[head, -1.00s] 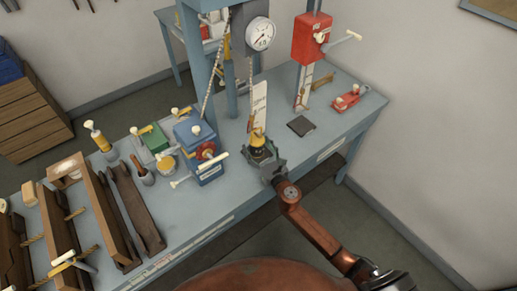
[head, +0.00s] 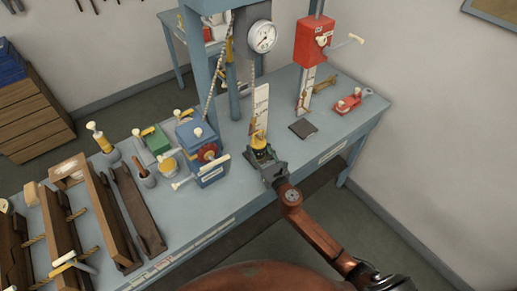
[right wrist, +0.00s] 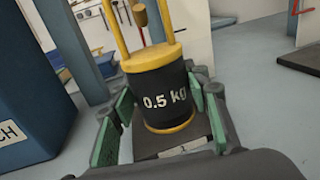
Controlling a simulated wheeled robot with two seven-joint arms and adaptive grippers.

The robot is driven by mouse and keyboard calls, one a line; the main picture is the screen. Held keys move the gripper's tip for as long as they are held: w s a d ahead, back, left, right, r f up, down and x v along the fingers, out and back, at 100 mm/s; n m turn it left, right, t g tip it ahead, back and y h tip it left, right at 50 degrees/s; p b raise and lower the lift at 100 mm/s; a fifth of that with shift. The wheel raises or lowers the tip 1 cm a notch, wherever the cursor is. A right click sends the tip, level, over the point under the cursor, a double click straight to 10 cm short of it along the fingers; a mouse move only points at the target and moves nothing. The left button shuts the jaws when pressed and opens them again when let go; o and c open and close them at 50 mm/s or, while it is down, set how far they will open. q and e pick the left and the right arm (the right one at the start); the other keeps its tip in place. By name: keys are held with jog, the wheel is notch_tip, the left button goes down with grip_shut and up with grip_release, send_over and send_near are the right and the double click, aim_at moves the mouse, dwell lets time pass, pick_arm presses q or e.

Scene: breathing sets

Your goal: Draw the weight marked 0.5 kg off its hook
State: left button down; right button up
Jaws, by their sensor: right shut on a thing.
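The weight marked 0.5 kg (right wrist: 165,101) is a black cylinder with yellow bands and a yellow bail, near upright in the right wrist view. In the head view the weight (head: 258,142) is small, in front of a white scale strip (head: 261,103). My right gripper (head: 264,160) is shut on the weight from the bench's front side. In the right wrist view its green-padded fingers (right wrist: 160,108) stand on both sides of the black body. The hook is not clear; I cannot tell whether the bail still hangs on it. My left gripper is not in view.
A blue box with a red knob and crank (head: 202,150) stands close to the left of the weight. A dial gauge (head: 262,36) is above. A red crank box (head: 314,40) and a dark plate (head: 303,128) are to the right. Wooden trays fill the bench's left.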

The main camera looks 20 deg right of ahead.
jog(key=shift+r+p, duration=0.3)
jog(key=shift+r, duration=0.05)
jog(key=shift+c, duration=0.3)
jog(key=shift+s+d, duration=0.45)
jog(key=shift+s, duration=0.75)
jog(key=shift+s+d, duration=0.4)
jog(key=shift+s, duration=0.75)
jog(key=shift+s+d, duration=0.45)
jog(key=shift+s, duration=0.75)
jog(key=shift+s+d+r+p, duration=0.25)
jog(key=shift+s+r+p, duration=0.45)
jog(key=shift+r+p, duration=0.05)
jog(key=shift+s+d+r+p, duration=0.25)
jog(key=shift+s+r+p, duration=0.45)
